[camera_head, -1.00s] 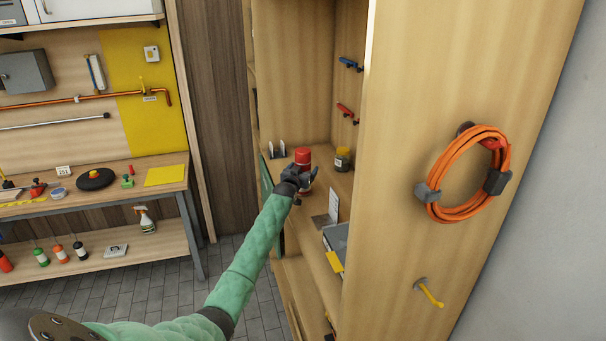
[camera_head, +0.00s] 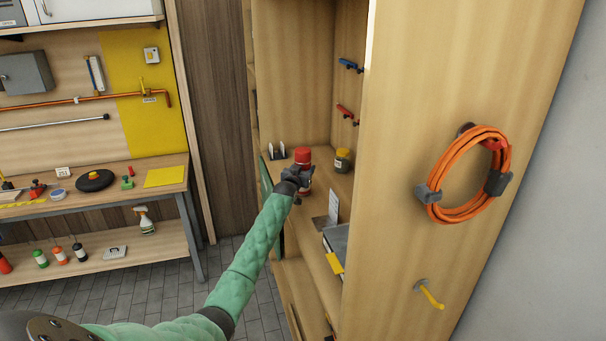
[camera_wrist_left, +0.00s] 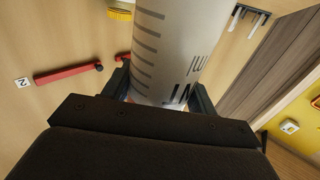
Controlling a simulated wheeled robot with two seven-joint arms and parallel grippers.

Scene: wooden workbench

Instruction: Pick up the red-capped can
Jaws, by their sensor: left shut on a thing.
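The red-capped can (camera_head: 303,157) stands upright at the shelf of the wooden cabinet in the head view. My left gripper (camera_head: 300,176) is shut on its body below the red cap. In the left wrist view the can's pale printed body (camera_wrist_left: 176,50) fills the space between the two fingers of the left gripper (camera_wrist_left: 160,92). The can's cap is out of that view. I cannot tell whether the can's base touches the shelf. My right gripper is not in view.
A jar with a yellow lid (camera_head: 342,160) stands just right of the can. The cabinet's side panel (camera_head: 400,120) rises to the right, with a coiled orange cable (camera_head: 438,205) on it. A grey box (camera_head: 337,238) lies nearer on the shelf. A workbench (camera_head: 110,190) is at left.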

